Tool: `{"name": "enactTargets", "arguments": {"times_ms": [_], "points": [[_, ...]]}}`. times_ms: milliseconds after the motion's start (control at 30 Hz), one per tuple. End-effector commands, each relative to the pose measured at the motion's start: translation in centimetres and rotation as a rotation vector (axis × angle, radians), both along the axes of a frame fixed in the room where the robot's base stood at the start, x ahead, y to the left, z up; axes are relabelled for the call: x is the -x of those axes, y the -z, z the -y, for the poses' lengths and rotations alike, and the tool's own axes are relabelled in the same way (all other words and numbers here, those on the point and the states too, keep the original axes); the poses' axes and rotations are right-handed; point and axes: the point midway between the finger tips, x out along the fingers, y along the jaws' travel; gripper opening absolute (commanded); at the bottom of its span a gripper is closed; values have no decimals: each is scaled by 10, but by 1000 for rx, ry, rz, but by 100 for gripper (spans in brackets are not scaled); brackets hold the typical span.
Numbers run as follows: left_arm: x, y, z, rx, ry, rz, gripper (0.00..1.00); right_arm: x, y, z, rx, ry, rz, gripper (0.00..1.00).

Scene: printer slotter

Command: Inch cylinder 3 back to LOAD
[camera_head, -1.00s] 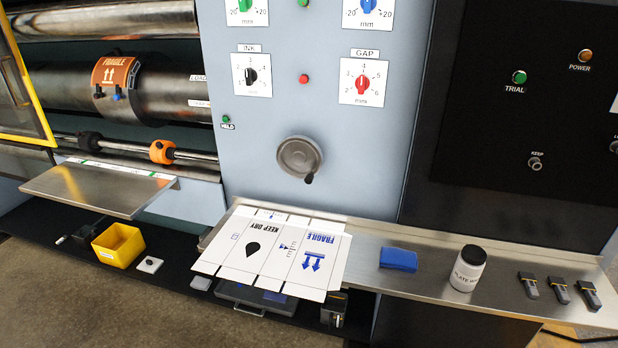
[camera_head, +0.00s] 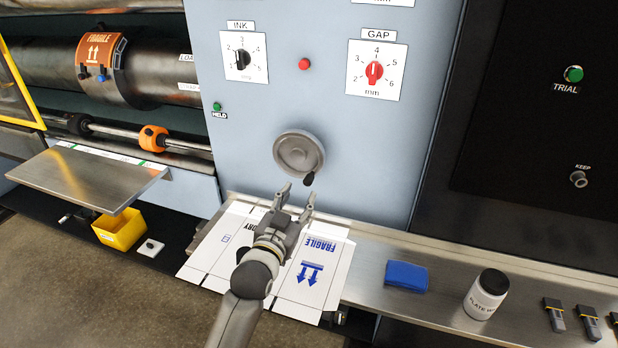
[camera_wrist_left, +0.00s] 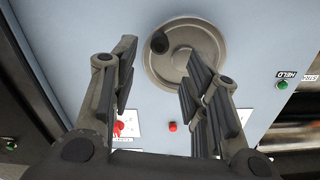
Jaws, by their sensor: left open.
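The cylinder (camera_head: 65,78) is at the upper left, carrying an orange FRAGILE plate (camera_head: 97,52); LOAD lettering shows at its right end. A grey handwheel (camera_head: 299,153) with a dark knob (camera_head: 309,179) is on the light blue panel. My left gripper (camera_head: 296,190) is open and empty, just below the handwheel and above the printed sheet. In the left wrist view the handwheel (camera_wrist_left: 187,60) is beyond the open fingers (camera_wrist_left: 160,75), with its knob at its upper left. The green HELD lamp (camera_head: 217,106) is left of the handwheel. My right gripper is not in view.
A printed cardboard sheet (camera_head: 210,255) lies on the steel shelf (camera_head: 365,260). A blue block (camera_head: 406,276), a white jar (camera_head: 486,294) and several dark clips (camera_head: 555,314) sit to its right. A steel tray (camera_head: 85,180) and a yellow bin (camera_head: 119,230) are at left.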

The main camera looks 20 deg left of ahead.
Motion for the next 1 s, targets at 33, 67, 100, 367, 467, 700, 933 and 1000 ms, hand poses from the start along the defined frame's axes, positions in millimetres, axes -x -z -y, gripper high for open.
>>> {"name": "enactTargets", "arguments": {"times_ms": [33,67,100,367,467,700,933,1000], "points": [[-10,-2,0,1,0,1,42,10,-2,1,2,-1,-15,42],[-16,-2,1,1,0,0,42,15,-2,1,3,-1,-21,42],[-23,-2,1,1,0,0,42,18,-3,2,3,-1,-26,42],[-62,-1,2,1,0,-1,42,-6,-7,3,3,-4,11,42],[-72,-1,2,0,0,-1,42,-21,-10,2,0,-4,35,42],[-80,0,3,0,0,-2,42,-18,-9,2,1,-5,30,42],[-80,0,3,0,1,-2,41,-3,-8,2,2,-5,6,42],[-80,0,3,0,1,-2,32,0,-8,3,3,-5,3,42]]}}
